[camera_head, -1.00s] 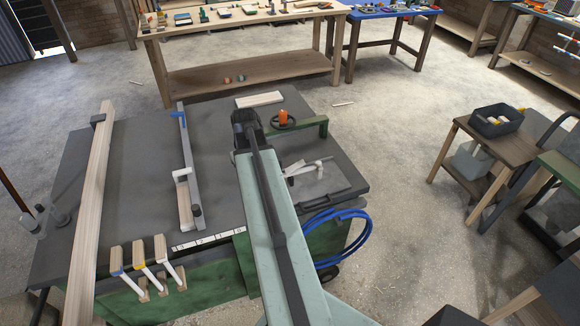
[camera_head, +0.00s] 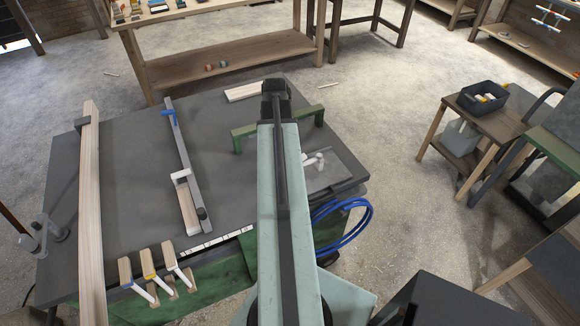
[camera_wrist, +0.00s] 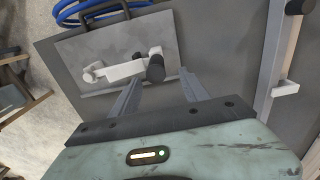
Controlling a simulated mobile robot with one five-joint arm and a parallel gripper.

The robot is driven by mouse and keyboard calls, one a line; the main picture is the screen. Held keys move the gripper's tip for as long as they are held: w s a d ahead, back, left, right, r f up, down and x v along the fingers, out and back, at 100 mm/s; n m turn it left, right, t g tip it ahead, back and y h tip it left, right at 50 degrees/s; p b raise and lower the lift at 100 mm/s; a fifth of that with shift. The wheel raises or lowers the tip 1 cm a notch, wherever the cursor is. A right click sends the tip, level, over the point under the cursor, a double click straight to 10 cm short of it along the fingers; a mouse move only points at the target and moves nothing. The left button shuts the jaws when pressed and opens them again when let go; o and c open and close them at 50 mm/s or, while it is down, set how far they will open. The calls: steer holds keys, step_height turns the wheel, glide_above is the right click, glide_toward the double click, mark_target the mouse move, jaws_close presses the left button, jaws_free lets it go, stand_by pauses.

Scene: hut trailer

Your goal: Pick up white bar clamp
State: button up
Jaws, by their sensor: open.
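A white clamp-like piece (camera_head: 313,160) lies on a grey plate at the right of the dark table. The wrist view shows it as a white bar (camera_wrist: 125,70) with a black knob, just beyond my fingertips. Which one is the white bar clamp, I cannot tell. My gripper (camera_wrist: 158,77) is open and empty, its fingers apart above the table. In the head view its fingers are hidden by my arm.
Several white-barred clamps with wooden handles (camera_head: 158,268) stand at the table's front edge. A long wooden plank (camera_head: 90,200) lies at the left. A green bracket (camera_head: 278,124) stands behind the plate. A blue hose (camera_head: 342,222) hangs at the right edge.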

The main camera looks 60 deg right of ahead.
steer(key=f+b, duration=0.8)
steer(key=shift+s+d+f, duration=0.1)
steer(key=shift+s+d, duration=0.05)
steer(key=shift+s, duration=0.1)
steer(key=shift+r, duration=0.2)
jaws_close()
stand_by(1.0)
